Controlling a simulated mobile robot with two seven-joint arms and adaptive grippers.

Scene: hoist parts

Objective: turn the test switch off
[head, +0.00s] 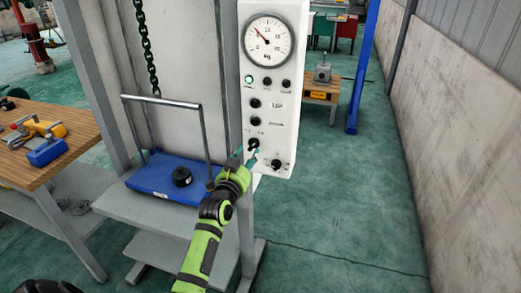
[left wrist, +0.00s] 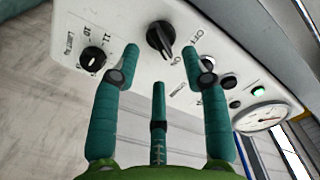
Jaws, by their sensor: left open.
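A white control panel (head: 268,90) stands upright with a round gauge at its top. The black rotary switch (head: 254,143) low on the panel appears to be the test switch. It shows larger in the left wrist view (left wrist: 160,38), with partly legible OFF lettering beside it; its ridge points toward the bottom of the picture, slightly right. My left gripper (head: 252,158) is open at the panel. In the left wrist view its teal fingers (left wrist: 163,52) are spread either side of the switch, seemingly without gripping it. My right gripper is not in view.
A second knob (left wrist: 93,60) with a number scale sits beside the switch. Several other buttons and a lit green lamp (head: 249,79) are above. A wooden table (head: 40,150) holds tools. Floor at right is clear.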

